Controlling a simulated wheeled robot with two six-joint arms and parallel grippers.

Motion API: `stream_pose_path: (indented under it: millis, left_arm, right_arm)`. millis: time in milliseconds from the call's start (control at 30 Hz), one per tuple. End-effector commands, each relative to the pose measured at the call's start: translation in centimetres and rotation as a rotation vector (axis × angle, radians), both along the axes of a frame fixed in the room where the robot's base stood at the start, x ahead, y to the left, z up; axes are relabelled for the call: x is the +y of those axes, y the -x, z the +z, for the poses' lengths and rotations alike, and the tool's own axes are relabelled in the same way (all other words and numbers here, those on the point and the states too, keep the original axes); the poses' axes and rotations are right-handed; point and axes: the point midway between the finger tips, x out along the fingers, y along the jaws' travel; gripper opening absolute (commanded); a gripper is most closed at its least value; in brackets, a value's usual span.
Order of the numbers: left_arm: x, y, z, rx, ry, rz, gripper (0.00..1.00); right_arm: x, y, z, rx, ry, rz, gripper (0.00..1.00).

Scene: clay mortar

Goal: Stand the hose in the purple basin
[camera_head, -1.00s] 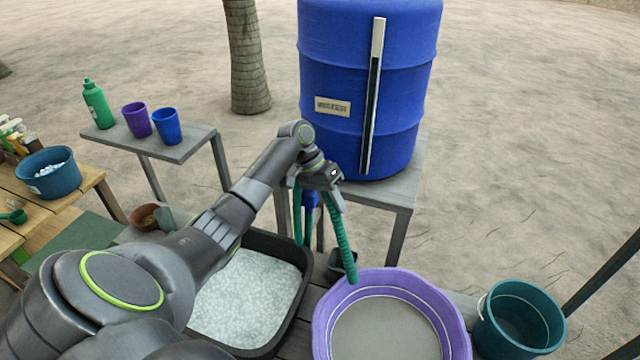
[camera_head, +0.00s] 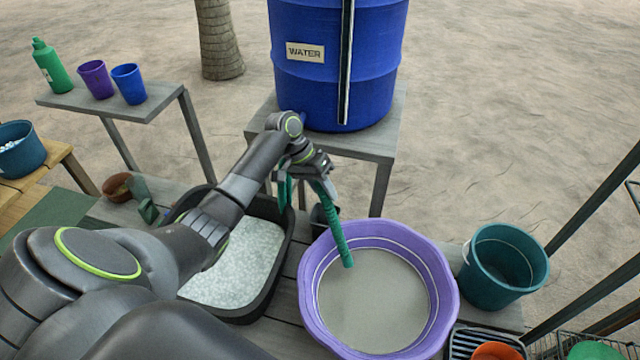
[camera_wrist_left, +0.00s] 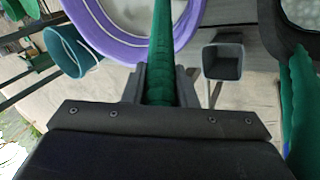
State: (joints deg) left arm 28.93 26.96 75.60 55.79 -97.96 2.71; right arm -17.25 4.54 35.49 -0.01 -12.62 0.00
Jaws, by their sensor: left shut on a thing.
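A green hose (camera_head: 338,232) hangs from my left gripper (camera_head: 318,172), which is shut on it. The hose's free end hangs over the left part of the purple basin (camera_head: 447,268), above the grey contents. I cannot tell whether the end touches them. In the left wrist view the hose (camera_wrist_left: 160,55) runs up between the fingers (camera_wrist_left: 160,85), across the purple basin's rim (camera_wrist_left: 110,38). Another stretch of hose hangs behind the gripper toward the blue barrel (camera_head: 335,75). My right gripper is not in view.
A black tub (camera_head: 283,255) of pale granules stands left of the basin. A teal bucket (camera_head: 505,265) stands right of it. A small dark grey container (camera_wrist_left: 223,62) is close by. A rack with an orange item (camera_head: 497,350) lies at the lower right.

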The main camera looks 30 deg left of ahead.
Motion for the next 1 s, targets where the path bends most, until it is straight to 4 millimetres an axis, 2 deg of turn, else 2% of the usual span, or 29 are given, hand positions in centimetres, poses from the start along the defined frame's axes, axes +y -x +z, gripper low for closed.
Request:
stream_pose_path:
  millis: [33, 133, 700, 1000]
  left_arm:
    - [-0.4, 0.1, -1.1, 0.0, 0.002, -0.002, 0.07]
    - [-1.0, 0.4, -2.1, -0.001, 0.003, -0.002, 0.07]
    - [-4.0, 1.5, -7.4, 0.001, 0.004, -0.001, 0.07]
    - [-4.6, 1.8, -8.5, 0.001, 0.002, -0.001, 0.07]
  right_arm:
    - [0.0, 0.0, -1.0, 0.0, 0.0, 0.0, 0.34]
    - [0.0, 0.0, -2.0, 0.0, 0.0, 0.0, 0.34]
    - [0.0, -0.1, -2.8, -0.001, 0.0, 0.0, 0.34]
    - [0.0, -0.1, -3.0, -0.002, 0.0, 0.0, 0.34]
